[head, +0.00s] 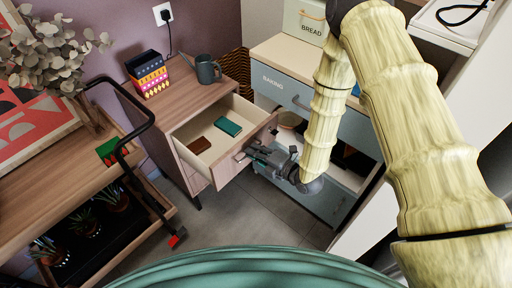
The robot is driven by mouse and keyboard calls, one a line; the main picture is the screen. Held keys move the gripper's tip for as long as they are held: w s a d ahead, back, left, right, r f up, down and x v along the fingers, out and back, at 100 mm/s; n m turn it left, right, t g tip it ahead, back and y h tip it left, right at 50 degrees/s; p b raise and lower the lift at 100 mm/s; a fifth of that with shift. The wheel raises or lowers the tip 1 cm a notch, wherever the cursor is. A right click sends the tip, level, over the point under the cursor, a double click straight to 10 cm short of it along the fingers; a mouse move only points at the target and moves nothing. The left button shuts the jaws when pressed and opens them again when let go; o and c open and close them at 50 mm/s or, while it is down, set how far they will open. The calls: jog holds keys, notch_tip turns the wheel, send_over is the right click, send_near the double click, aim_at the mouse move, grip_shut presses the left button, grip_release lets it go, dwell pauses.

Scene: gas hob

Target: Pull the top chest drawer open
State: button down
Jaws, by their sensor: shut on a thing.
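The top chest drawer (208,150) stands pulled out from the wooden chest (187,105), so its pale inside shows. A teal item (228,127) and a brown item (199,145) lie in it. My gripper (245,153) is at the drawer's wooden front (232,170), on its outer side, and is shut on the handle. The handle is mostly hidden by the fingers. My arm reaches down to it from the upper right.
A grey watering can (208,70) and patterned boxes (148,73) stand on the chest top. A blue-grey cabinet (330,112) with open shelves is close on the right. A wooden cart with a black handle (148,115) is at the left. Grey floor (240,215) is clear below the drawer.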

jog(key=shift+s+d, duration=0.1)
dwell(0.3)
jog(key=c, duration=1.6)
grip_release()
jog(key=shift+s+d, duration=0.1)
jog(key=v, duration=1.1)
jog(key=shift+s+d, duration=0.2)
jog(key=shift+d, duration=0.1)
